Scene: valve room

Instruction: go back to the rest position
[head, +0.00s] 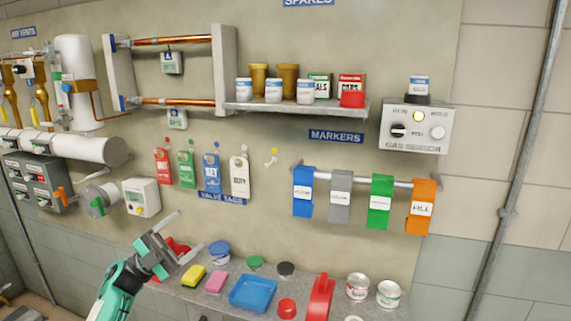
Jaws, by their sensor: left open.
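My left gripper (178,238) shows at the lower left, on a teal and grey arm that comes up from the bottom edge. Its two grey fingers are spread apart and I see nothing between them. It is in front of the left end of the grey bench shelf, and it partly hides a red item (176,247) there. My right gripper is not in view.
The bench shelf holds a yellow sponge (193,275), a pink sponge (215,283), a blue tray (253,293), a red upright item (320,298) and cans (358,287). Above hang valve tags (212,172) and coloured cloth markers (340,194). Pipes and a cylinder (85,148) fill the left wall.

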